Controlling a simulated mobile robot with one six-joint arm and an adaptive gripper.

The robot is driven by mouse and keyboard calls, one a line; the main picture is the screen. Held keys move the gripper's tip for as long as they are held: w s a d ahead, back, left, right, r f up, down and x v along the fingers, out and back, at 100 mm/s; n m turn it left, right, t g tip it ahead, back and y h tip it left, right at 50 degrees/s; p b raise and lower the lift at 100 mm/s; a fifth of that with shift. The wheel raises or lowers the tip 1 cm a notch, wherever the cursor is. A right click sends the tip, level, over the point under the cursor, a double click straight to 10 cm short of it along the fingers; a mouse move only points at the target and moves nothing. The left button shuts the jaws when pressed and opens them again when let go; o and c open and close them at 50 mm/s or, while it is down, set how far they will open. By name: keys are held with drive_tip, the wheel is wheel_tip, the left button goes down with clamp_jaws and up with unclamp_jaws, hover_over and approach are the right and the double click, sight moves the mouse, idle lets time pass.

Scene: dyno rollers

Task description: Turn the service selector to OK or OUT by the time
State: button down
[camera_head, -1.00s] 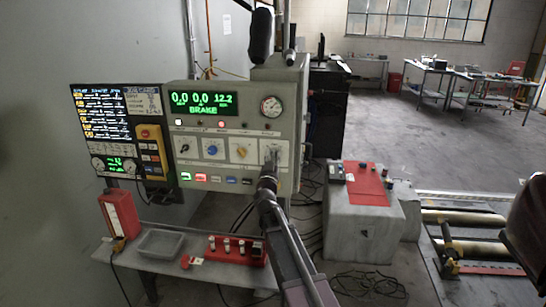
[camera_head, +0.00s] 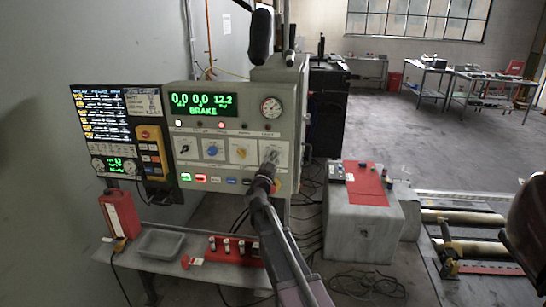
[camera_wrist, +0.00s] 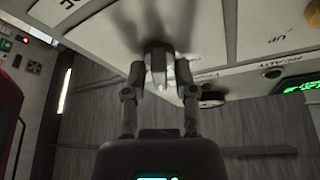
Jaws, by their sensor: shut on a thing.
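The control panel (camera_head: 207,157) stands upright with a row of selectors and a green display that reads BRAKE. The service selector, the rightmost knob of the row, is mostly hidden behind my gripper (camera_head: 270,166) in the head view. In the wrist view, my gripper (camera_wrist: 157,85) has its two fingers closed around the grey selector knob (camera_wrist: 157,58) on the pale panel face. The selector's exact pointing direction and its OK and OUT labels cannot be read.
Below are small lit buttons (camera_head: 201,178). A grey tray (camera_head: 160,243) and a red block (camera_head: 232,250) lie on the shelf underneath. A grey cabinet (camera_head: 362,225) stands to the right.

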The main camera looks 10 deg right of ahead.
drive_tip(key=shift+m+g+h+p, duration=0.45)
drive_tip(key=shift+m+g+h, duration=0.2)
drive_tip(key=shift+m, duration=1.45)
drive_tip(key=c, duration=0.7)
unclamp_jaws()
